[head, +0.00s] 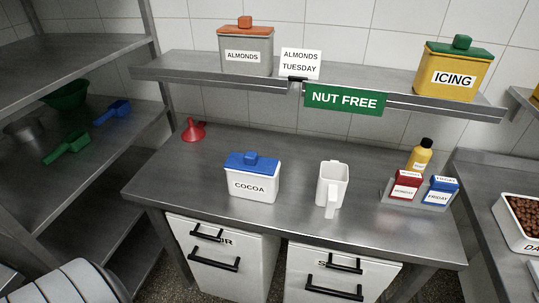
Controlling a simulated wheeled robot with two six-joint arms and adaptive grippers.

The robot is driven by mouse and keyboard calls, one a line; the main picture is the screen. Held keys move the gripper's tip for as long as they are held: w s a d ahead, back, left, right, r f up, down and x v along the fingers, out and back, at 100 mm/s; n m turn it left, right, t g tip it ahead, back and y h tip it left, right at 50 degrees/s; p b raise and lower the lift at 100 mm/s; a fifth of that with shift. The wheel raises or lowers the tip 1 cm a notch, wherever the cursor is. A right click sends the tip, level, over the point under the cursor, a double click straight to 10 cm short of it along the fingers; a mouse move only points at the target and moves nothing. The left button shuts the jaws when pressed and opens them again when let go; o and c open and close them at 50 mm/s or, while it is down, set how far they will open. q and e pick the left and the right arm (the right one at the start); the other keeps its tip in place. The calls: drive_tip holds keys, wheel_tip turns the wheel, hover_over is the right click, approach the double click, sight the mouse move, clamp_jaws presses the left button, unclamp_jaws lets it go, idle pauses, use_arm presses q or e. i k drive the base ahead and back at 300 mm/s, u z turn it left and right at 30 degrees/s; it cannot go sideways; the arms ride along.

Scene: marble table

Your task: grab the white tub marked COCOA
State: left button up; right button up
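The white tub marked COCOA (252,187) stands upright on the steel table (285,225), left of its middle. It has a blue lid with a blue knob, and the lid sits on it. Its label faces me. Neither of my grippers is in the head view, so nothing is seen touching the tub.
A white jug (332,185) stands right of the tub, a red funnel (193,130) behind left. A grey holder (414,201) with red and blue boxes is farther right. A shelf (190,68) with ALMONDS (245,56) and ICING (452,78) tubs overhangs the back.

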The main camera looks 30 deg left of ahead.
sight(262, 188)
drive_tip(key=u, duration=1.2)
drive_tip(key=k, duration=0.5)
drive_tip(key=u, duration=1.35)
drive_tip(key=i, duration=1.2)
drive_tip(key=z, duration=2)
